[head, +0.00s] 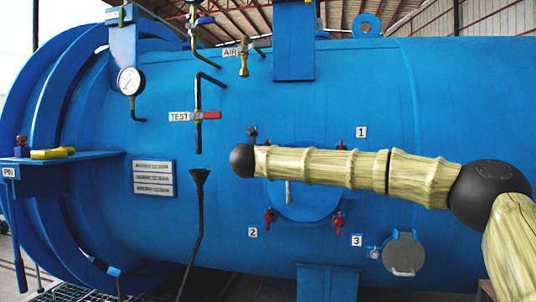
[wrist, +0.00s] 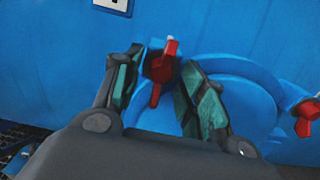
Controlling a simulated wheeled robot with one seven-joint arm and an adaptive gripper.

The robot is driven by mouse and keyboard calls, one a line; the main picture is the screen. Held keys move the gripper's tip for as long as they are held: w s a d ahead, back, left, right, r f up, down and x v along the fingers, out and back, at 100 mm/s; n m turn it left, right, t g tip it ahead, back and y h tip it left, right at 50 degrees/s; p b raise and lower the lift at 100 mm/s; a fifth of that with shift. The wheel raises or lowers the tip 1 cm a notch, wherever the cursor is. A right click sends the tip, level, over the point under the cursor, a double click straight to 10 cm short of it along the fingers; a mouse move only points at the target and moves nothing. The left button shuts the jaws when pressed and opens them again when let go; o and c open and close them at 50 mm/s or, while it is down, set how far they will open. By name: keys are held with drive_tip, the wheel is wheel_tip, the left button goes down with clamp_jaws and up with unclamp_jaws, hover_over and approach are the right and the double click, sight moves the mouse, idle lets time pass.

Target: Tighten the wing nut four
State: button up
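In the wrist view a red wing nut (wrist: 156,68) on a pale stud sits at the edge of the round blue hatch (wrist: 245,75). My gripper (wrist: 160,78) is open, with its green-padded fingers on either side of this nut and gaps visible. A second red wing nut (wrist: 307,117) is at the right edge. In the head view my arm covers the upper part of the hatch (head: 305,208), and my gripper cannot be made out. Two red wing nuts show at its lower left (head: 269,217) and lower right (head: 339,222). No label reading 4 is readable, so I cannot tell this nut's number.
Labels 1 (head: 361,132), 2 (head: 252,232) and 3 (head: 356,240) are on the blue vessel (head: 460,110). A grey round cover (head: 403,253) is at lower right. A funnel pipe (head: 199,200) and red-handled test valve (head: 211,115) stand left of my arm.

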drive_tip(key=v, duration=1.2)
